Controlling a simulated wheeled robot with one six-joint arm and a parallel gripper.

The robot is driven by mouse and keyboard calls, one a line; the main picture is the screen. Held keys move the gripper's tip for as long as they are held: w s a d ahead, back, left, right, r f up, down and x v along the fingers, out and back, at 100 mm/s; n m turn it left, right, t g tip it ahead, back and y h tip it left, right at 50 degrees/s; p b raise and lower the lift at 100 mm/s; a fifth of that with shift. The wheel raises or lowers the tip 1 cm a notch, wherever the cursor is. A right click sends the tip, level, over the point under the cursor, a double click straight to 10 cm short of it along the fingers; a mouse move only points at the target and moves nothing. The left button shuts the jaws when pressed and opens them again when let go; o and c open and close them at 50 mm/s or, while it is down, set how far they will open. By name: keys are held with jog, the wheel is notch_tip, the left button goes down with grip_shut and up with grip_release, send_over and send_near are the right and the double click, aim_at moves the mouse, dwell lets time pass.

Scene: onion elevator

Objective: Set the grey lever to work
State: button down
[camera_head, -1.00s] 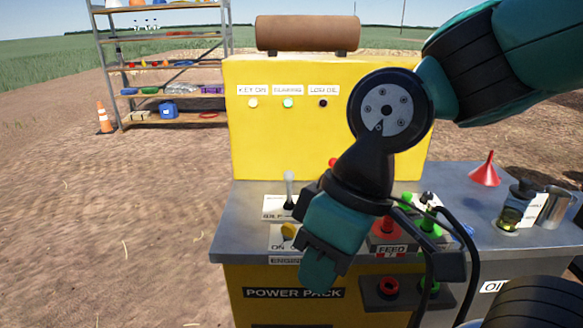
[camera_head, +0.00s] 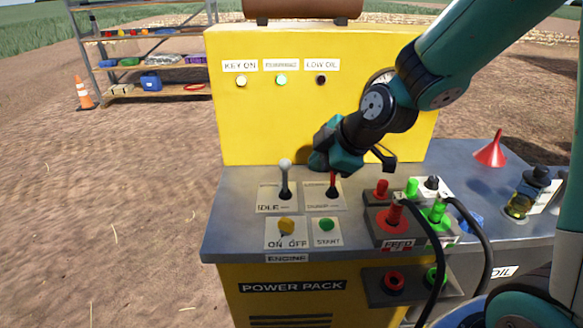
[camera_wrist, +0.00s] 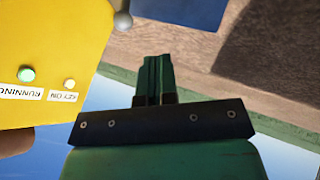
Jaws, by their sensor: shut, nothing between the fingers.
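The grey lever (camera_head: 285,180) with a round grey knob stands about upright on a white plate marked IDLE, at the left of the console top. The plate's other word is too small to read. Its knob (camera_wrist: 123,22) shows in the wrist view, up and left of my fingertips, apart from them. My gripper (camera_head: 318,160) is shut and empty, low in front of the yellow panel, right of the grey lever and behind the red lever (camera_head: 333,185). In the wrist view my gripper (camera_wrist: 153,75) shows with its fingers together.
The yellow panel (camera_head: 230,125) has KEY ON and RUNNING lamps lit, LOW OIL dark. In front are a yellow ON/OFF knob (camera_head: 286,226) and green START button (camera_head: 326,225). Feed couplings with hoses (camera_head: 396,215) and a red funnel (camera_head: 491,150) are to the right. Space left of the console is open.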

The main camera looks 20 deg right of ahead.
jog(key=w+a+f+p, duration=0.2)
jog(key=w+f+p, duration=0.1)
jog(key=w+f, duration=0.4)
jog(key=shift+w+a, duration=0.35)
jog(key=shift+w, duration=0.65)
